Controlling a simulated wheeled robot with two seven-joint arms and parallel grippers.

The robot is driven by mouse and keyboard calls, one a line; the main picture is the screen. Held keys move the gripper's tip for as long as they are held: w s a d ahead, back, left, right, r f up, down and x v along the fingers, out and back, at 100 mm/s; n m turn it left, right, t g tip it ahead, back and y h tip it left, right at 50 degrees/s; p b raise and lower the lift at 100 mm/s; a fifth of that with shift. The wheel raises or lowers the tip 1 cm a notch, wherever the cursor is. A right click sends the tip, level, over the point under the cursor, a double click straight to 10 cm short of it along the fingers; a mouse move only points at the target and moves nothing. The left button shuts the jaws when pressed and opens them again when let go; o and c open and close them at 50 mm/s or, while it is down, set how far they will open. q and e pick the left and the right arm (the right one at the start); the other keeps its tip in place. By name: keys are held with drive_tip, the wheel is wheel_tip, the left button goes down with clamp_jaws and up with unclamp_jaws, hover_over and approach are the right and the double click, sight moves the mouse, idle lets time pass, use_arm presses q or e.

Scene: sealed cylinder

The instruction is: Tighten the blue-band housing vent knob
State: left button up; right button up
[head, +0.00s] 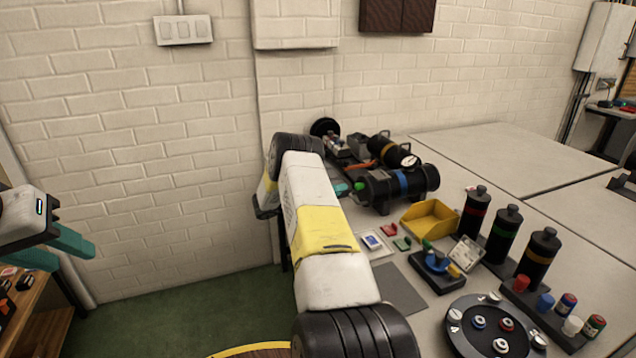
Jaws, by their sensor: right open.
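The blue-band housing (424,178) is a black cylinder lying on its side on the table, with a blue band (402,183) around its middle. A green knob (360,186) sticks out at its left end; I cannot tell if this is the vent knob. My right arm crosses the middle of the view and hides much of its own gripper. Teal fingers of my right gripper (341,188) show just left of the green knob; whether they touch it is unclear. My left gripper (62,250) is at the left edge, its teal fingers apart and empty, far from the housing.
Another black cylinder (386,150) with an orange band lies behind the housing. A yellow bin (430,219), several upright black bottles (505,232), a blue-handled valve block (436,273) and a round dark tray (460,341) stand to the right and front. The far right tabletop (500,152) is clear.

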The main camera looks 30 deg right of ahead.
sight(356, 187)
drive_tip(key=d, duration=0.6)
drive_tip(key=shift+s, duration=0.35)
clamp_jaws()
